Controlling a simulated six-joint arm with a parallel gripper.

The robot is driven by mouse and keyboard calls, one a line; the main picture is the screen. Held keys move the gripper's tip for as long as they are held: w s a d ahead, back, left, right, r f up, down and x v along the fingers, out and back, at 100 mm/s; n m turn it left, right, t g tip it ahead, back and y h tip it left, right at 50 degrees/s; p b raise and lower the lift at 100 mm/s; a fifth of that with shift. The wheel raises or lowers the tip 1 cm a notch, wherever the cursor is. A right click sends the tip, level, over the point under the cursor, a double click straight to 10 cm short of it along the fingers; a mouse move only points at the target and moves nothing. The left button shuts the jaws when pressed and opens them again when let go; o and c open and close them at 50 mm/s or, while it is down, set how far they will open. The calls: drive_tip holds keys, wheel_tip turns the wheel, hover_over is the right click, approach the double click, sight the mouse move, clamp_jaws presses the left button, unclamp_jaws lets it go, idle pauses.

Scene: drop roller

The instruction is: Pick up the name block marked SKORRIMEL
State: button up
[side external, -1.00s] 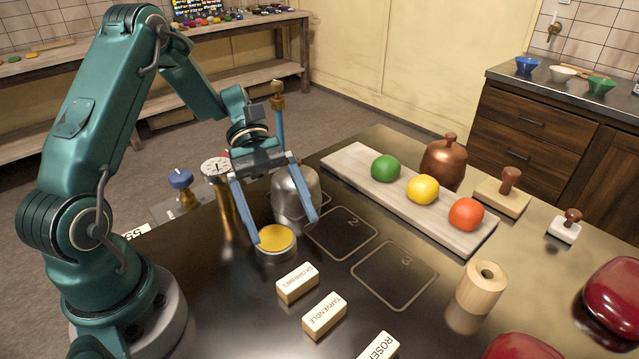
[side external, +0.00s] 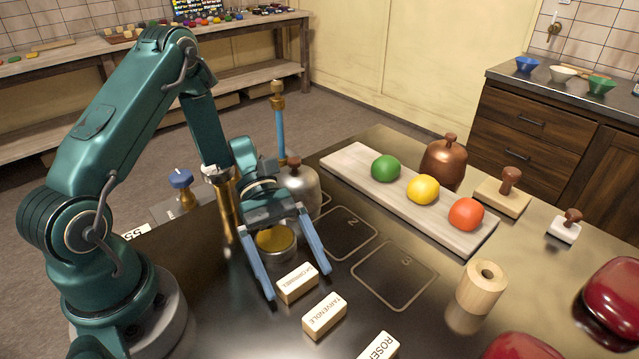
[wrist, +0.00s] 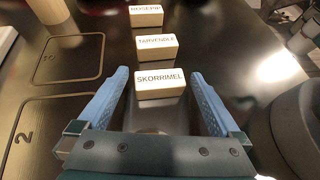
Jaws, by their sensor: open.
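The cream name block marked SKORRIMEL (side external: 297,282) lies on the dark table, in front of the round tin with a yellow top. It also shows in the wrist view (wrist: 160,82), its label facing the camera. My gripper (side external: 299,284) is open, its two blue fingers spread and tilted down toward the table. In the wrist view the block sits centred just beyond and between the open fingertips (wrist: 160,80). In the side view one finger is left of the block and the other is behind its right side. I cannot tell whether either finger touches it.
The TARVENDLE block (side external: 324,316) and a third block (side external: 379,346) stand in a row beyond. The yellow-topped tin (side external: 276,243) is close beneath my wrist. A wooden roller (side external: 480,288) stands right. A board (side external: 340,160) with coloured balls lies behind; the marked squares 2 and 3 are empty.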

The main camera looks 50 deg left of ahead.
drive_tip(key=c, duration=1.2)
drive_tip(key=shift+o, duration=0.2)
drive_tip(key=shift+r, duration=0.15)
